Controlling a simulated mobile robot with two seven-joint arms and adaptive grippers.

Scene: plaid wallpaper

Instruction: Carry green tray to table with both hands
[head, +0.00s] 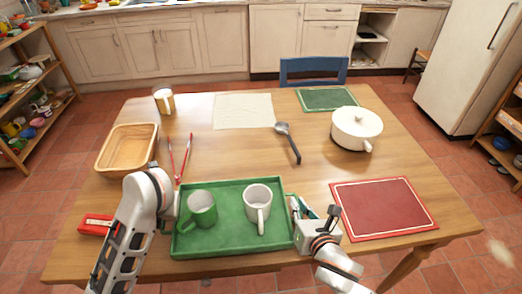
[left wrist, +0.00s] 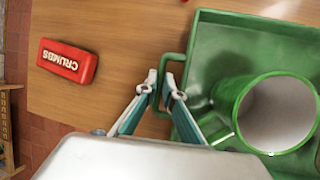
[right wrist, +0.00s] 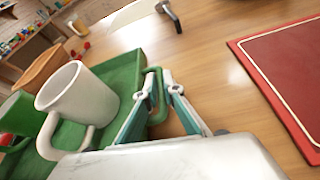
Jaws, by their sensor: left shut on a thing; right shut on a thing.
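The green tray (head: 229,242) is at the near edge of the wooden table (head: 230,165), level, with a green mug (head: 202,207) and a white mug (head: 258,200) upright in it. In the left wrist view my left gripper (left wrist: 162,84) is shut on the tray's left handle (left wrist: 172,62). In the right wrist view my right gripper (right wrist: 160,82) is shut on the tray's right handle (right wrist: 154,88). My left forearm hides the left gripper in the head view. I cannot tell whether the tray touches the tabletop.
A red box (head: 96,224) lies left of the tray and a red placemat (head: 383,208) lies right of it. Red tongs (head: 178,160), a wooden basket (head: 127,149), a ladle (head: 289,143) and a white pot (head: 356,128) stand farther back. The table's middle has free room.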

